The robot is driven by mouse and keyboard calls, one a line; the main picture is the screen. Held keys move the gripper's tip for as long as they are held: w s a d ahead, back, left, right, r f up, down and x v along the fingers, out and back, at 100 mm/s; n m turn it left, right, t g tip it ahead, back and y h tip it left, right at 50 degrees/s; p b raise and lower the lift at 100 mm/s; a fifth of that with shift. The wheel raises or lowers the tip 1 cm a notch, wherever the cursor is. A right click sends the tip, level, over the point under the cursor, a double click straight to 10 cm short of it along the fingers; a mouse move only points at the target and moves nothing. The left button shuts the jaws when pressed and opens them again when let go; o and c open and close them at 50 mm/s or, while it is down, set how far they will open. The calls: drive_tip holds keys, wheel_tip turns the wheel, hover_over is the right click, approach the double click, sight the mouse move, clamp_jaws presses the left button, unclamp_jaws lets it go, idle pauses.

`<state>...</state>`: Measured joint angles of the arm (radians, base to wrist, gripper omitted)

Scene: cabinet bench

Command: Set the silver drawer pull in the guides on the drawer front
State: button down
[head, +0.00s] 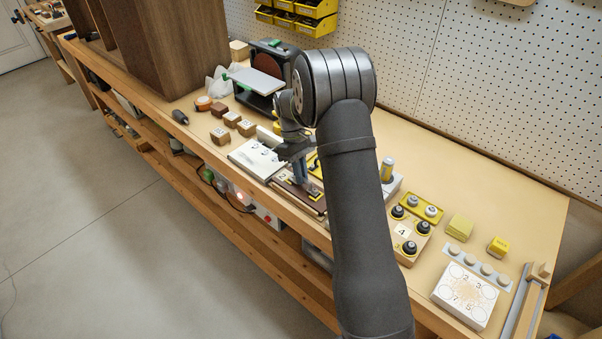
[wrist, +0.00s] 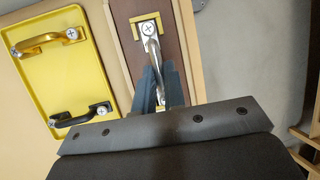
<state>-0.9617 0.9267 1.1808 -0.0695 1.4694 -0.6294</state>
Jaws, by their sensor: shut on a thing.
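My gripper (head: 301,181) is shut on the silver drawer pull (wrist: 151,47), with its fingers (wrist: 158,92) across the lower part of the bar in the wrist view. The pull lies along the brown drawer front (wrist: 121,38). Its upper end plate with a screw is at the upper yellow guide (wrist: 164,17), within the guide's outline. I cannot tell whether it touches the wood or hovers just above it. The lower end and any lower guide are mostly hidden by my gripper. In the head view the drawer front (head: 311,204) lies flat under my gripper.
A yellow tray (wrist: 62,77) beside the drawer front holds a gold pull (wrist: 48,40) and a black pull (wrist: 80,115). A white board (head: 256,158) lies left of the drawer front. Wooden blocks (head: 220,135) and a knob board (head: 407,245) stand further along the bench.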

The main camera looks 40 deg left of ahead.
drive_tip(key=shift+f, duration=0.5)
drive_tip(key=c, duration=1.2)
unclamp_jaws()
drive_tip(key=shift+o, duration=0.2)
drive_tip(key=shift+r, duration=3.5)
drive_tip(key=shift+f, duration=3.5)
